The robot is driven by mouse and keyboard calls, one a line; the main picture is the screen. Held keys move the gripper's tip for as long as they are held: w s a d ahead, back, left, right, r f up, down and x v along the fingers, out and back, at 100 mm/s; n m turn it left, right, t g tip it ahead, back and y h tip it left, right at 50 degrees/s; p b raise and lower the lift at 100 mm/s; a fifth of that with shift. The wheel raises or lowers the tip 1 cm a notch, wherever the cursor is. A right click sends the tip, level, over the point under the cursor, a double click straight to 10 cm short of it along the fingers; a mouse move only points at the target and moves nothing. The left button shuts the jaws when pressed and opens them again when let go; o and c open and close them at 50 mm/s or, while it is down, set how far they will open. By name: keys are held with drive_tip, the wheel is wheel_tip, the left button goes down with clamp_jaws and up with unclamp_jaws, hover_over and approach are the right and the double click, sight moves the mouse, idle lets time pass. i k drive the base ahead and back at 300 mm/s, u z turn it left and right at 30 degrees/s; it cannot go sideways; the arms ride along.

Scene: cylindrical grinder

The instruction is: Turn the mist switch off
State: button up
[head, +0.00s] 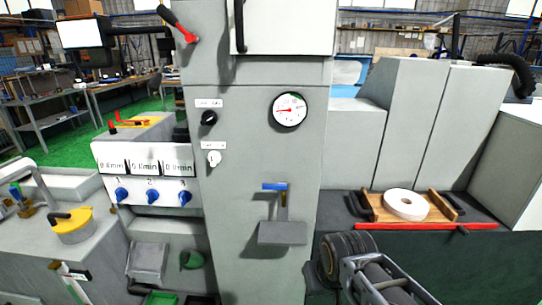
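Two small rotary switches sit one above the other on the grey machine column, left of a round gauge. The upper one is a black knob (209,118) under a white label (209,103). The lower one is a white knob (214,158) under another white label (213,145). The label text is too small to read, so I cannot tell which is the mist switch or how it is set. Part of my arm shows at the bottom right, well below and right of the knobs. My gripper's fingers do not show.
A pressure gauge (289,110) is right of the knobs. A flow panel (146,165) with blue numbered valves is at left. A blue-handled lever (275,187) and grey ledge (283,233) stick out below. A white ring (405,204) lies on a wooden board (437,203) at right.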

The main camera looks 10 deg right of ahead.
sight(209, 117)
drive_tip(key=z, duration=0.05)
drive_tip(key=i, duration=0.45)
drive_tip(key=u, duration=1.1)
